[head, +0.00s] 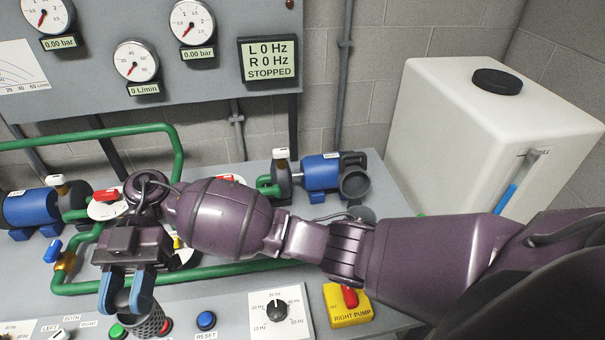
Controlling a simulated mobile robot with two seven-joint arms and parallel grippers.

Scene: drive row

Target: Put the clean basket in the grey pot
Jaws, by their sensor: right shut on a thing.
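My right gripper (126,293) comes in from the right and points down over the front left of the bench. Its blue fingers are shut on a grey mesh basket (150,324), held low near the front panel. The fingers hide part of the basket, and I cannot see its inside clearly. A dark grey pot (355,184) with an open top stands at the end of the right blue pump, well to the right of and behind the basket. My left gripper is not in view.
The right blue pump (321,171) and green pipes (215,268) stand on the bench. A dark round piece (361,213) lies in front of the pot, partly behind my arm. The front panel has a dial (277,309), a blue reset button (206,320) and a yellow switch box (346,304). A white tank (480,130) stands right.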

